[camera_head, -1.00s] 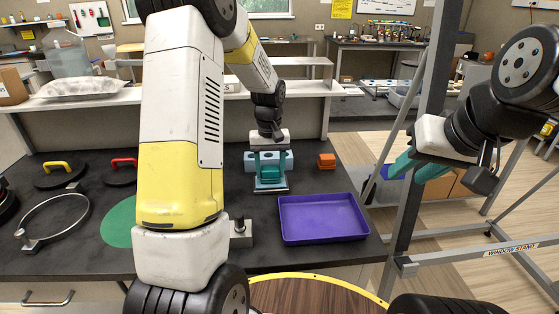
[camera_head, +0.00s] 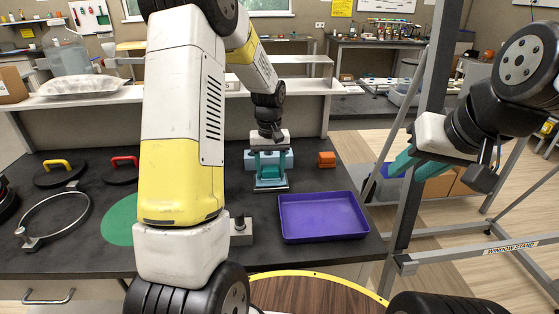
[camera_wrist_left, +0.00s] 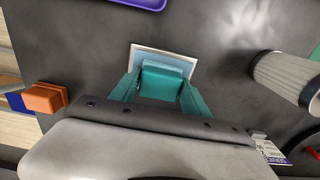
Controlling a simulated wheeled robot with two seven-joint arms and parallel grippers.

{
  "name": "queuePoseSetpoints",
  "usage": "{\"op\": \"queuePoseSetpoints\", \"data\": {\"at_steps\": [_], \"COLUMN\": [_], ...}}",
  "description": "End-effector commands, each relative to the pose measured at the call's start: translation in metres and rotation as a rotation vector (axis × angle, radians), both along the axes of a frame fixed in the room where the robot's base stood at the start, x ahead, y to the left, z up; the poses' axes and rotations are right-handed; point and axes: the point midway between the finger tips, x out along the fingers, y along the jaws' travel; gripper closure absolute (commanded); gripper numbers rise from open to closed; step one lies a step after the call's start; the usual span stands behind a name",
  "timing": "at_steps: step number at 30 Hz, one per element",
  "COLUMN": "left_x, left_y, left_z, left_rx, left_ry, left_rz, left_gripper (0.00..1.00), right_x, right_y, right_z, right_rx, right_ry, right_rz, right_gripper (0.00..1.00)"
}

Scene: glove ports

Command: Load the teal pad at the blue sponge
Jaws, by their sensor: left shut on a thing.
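My left gripper (camera_head: 270,181) points straight down over the dark bench in the head view, its teal fingers shut on the teal pad (camera_wrist_left: 162,80). In the left wrist view the pad sits between the two fingers. Directly below it is the pale blue sponge (camera_wrist_left: 180,59) in a shallow light-rimmed dish (camera_wrist_left: 138,50). The pad hides much of the sponge; whether they touch I cannot tell. The dish edge (camera_head: 271,188) shows under the fingers in the head view. My right gripper (camera_head: 412,168) hangs at the right by the window stand, its fingers apart and empty.
A purple tray (camera_head: 322,236) lies to the right of the dish, nearer me. An orange block (camera_head: 326,159) is behind it. A green disc (camera_head: 118,222), ring and handled lids lie left. The stand's grey post (camera_head: 421,110) is beside my right arm.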

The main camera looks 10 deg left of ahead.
Motion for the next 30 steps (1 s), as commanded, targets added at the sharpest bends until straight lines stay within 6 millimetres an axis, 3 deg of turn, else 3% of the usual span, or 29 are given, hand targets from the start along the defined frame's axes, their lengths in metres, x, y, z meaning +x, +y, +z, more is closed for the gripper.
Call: {"op": "queuePoseSetpoints", "data": {"at_steps": [17, 30], "left_x": [0.000, 0.000], "left_y": [0.000, 0.000], "left_z": [-0.001, 0.033], "left_rx": [-0.001, -0.001], "left_ry": [0.002, -0.001], "left_rz": [0.000, 0.000], "left_gripper": [0.79, 0.79], "right_x": [0.000, 0.000], "right_y": [0.000, 0.000], "right_z": [0.000, 0.000], "right_rx": [0.000, 0.000], "right_ry": [0.000, 0.000], "right_rz": [0.000, 0.000], "right_gripper": [0.64, 0.64]}}
